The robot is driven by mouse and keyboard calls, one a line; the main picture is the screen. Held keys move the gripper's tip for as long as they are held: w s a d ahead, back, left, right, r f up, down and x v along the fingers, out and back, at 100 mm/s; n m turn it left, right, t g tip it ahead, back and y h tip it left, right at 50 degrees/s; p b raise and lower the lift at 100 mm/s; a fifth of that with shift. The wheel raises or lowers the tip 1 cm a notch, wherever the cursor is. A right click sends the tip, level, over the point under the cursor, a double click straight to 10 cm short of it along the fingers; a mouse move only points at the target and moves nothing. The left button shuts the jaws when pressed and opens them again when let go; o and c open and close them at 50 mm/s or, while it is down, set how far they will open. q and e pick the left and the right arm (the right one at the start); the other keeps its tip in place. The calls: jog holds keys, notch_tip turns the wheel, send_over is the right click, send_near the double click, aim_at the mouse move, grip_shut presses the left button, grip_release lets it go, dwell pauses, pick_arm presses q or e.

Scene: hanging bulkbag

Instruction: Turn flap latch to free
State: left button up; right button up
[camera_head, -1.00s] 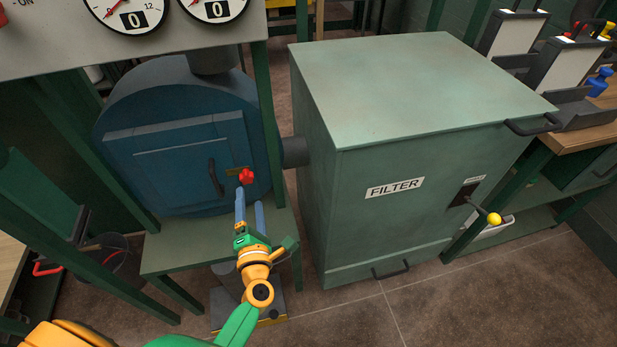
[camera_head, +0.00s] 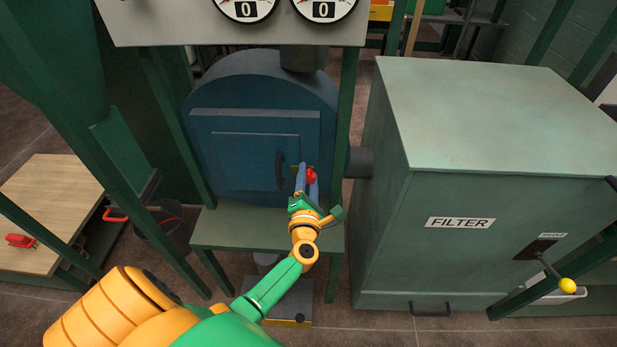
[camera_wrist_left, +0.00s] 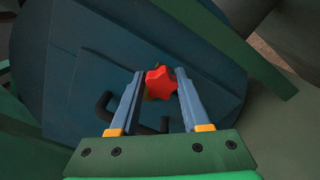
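A red star-shaped knob (camera_head: 311,175) sits at the right side of the blue round housing's square door (camera_head: 243,160), beside a dark curved handle (camera_head: 280,171). My left gripper (camera_head: 306,168) reaches up to the knob, its two blue-grey fingers apart. In the left wrist view, the red knob (camera_wrist_left: 161,82) lies between the fingertips of the left gripper (camera_wrist_left: 159,76), with a small gap at its left; I cannot tell whether the right finger touches it. The fingers hide part of the knob and its mount in the head view. My right gripper is not in view.
A green filter cabinet (camera_head: 486,235) with a yellow-tipped lever (camera_head: 567,286) stands at the right. Green frame posts (camera_head: 343,150) flank the housing. A green shelf (camera_head: 265,226) lies under it. A wooden bench (camera_head: 47,205) stands at the left.

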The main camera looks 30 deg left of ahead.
pick_arm(q)
grip_shut()
jog(key=shift+f, duration=0.1)
jog(key=shift+d+m+p, duration=0.1)
jog(key=shift+m+p, duration=0.25)
jog(key=shift+m, duration=0.55)
jog(key=shift+m+p, duration=0.4)
jog(key=shift+m, duration=0.6)
jog(key=m+p, duration=0.1)
jog(key=m, duration=0.4)
jog(key=m+p, duration=0.1)
jog(key=m, duration=0.4)
jog(key=shift+p, duration=0.3)
jog(key=shift+m+p, duration=0.3)
jog(key=shift+m, duration=1.3)
jog(key=shift+w+r+m, duration=0.1)
jog(key=shift+r+m, duration=0.1)
jog(key=shift+m, duration=0.4)
